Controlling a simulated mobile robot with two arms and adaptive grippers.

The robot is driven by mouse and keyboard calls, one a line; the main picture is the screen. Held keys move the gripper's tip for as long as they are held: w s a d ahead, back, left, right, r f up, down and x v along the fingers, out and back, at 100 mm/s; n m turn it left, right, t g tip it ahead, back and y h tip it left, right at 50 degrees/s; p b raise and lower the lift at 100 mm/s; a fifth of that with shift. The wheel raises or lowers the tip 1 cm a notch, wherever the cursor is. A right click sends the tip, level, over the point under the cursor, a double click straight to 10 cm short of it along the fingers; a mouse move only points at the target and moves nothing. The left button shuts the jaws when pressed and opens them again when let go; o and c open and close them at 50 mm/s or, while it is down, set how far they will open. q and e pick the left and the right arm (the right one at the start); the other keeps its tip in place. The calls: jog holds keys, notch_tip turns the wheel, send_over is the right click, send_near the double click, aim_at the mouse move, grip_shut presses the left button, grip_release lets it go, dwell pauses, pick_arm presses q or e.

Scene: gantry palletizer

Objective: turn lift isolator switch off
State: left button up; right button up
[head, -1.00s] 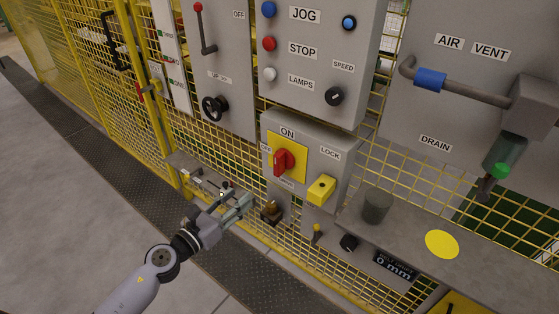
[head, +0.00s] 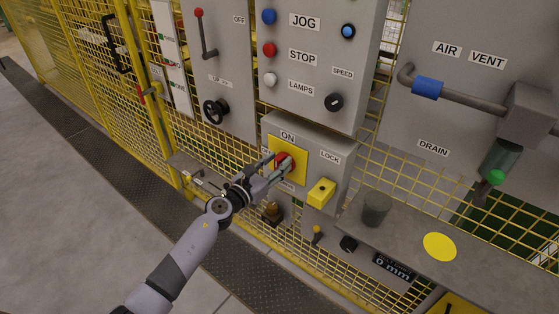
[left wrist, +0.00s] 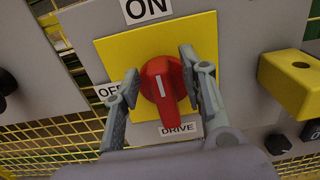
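The red rotary knob (left wrist: 162,86) of the isolator switch sits on a yellow square plate (left wrist: 110,50), and it also shows in the head view (head: 283,158), partly covered by my gripper. Its white line points up towards the ON label (left wrist: 146,9). An OFF label (left wrist: 110,94) is at the left of the plate and a DRIVE label (left wrist: 180,128) is below the knob. My left gripper (left wrist: 158,68) is open, with one finger on each side of the knob; whether the right finger touches it I cannot tell. My right gripper is out of view.
A yellow lock block (head: 321,192) juts out at the right of the switch. A grey shelf (head: 405,226) stands further right. Above is a panel (head: 318,70) with JOG, STOP and LAMPS buttons. Yellow mesh fence (head: 85,60) runs along the left.

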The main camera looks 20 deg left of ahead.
pick_arm(q)
jog(key=shift+x, duration=0.8)
jog(key=shift+c, duration=0.3)
grip_shut()
